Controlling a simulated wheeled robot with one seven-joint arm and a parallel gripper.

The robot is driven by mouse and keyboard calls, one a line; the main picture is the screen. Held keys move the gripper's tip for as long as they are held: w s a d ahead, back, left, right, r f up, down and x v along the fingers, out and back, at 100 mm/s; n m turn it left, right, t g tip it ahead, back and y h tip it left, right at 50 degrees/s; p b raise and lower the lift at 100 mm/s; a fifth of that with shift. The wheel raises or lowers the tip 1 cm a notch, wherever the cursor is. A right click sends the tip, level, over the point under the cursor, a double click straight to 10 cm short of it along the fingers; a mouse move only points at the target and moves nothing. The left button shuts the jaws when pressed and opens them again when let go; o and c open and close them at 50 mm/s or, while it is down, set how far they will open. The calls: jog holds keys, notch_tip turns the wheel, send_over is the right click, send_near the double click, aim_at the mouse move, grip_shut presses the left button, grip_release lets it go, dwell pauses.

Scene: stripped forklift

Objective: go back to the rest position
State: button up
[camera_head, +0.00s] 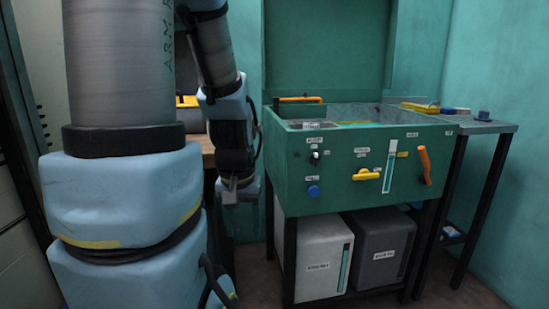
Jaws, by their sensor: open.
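My arm hangs down on the left of the head view, with my gripper (230,188) low beside the left side of a green workstation cabinet (340,190). My gripper is small and partly dark in this view. It is open, no object shows in it, and it appears apart from the cabinet.
A light grey bin (318,262) and dark grey bin (381,248) stand beneath. A side table (490,127) stands right. A wooden surface (208,150) lies behind my arm.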

notch_tip(320, 180, up, 18)
jog(key=p, duration=1.6)
jog(key=shift+f, duration=0.2)
